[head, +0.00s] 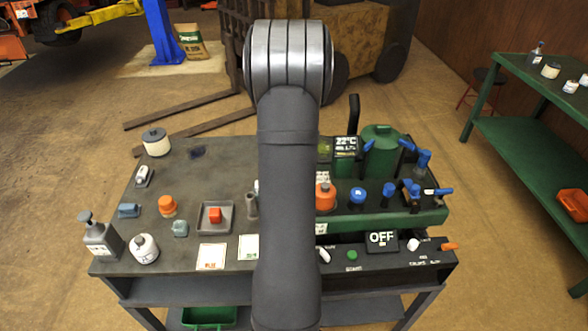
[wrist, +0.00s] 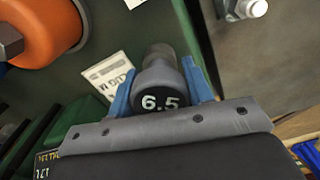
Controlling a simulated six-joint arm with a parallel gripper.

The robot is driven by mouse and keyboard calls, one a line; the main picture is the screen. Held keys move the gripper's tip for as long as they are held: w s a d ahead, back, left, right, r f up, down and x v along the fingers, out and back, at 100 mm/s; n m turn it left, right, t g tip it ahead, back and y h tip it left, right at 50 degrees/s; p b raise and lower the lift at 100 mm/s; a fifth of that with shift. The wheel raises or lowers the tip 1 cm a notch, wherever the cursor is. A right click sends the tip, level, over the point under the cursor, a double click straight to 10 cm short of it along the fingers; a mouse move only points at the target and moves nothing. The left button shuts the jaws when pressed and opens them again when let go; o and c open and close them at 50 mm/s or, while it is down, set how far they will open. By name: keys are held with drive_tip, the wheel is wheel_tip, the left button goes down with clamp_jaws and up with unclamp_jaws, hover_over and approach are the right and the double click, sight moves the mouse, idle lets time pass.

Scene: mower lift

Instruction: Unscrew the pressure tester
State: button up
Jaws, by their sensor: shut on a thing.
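The pressure tester (wrist: 160,101) is a grey round piece with a black face reading "6.5". It shows low in the middle of the wrist view, against a grey threaded-looking stub on the green machine (wrist: 215,45). My gripper (wrist: 157,80) has its blue fingers on both sides of the tester, shut on it. Whether the tester is still seated on the stub I cannot tell. In the head view my arm covers the gripper and the tester.
An orange cap (wrist: 45,30) is close by on the left in the wrist view. In the head view the bench (head: 185,190) holds several bottles and blocks, including a small tray (head: 203,225) with an orange block. Blue valves (head: 358,197) stand right of my arm.

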drive_tip(key=n, duration=0.4)
drive_tip(key=shift+n, duration=1)
drive_tip(key=n, duration=0.2)
drive_tip(key=shift+n, duration=0.3)
drive_tip(key=n, duration=0.3)
drive_tip(key=shift+n, duration=0.3)
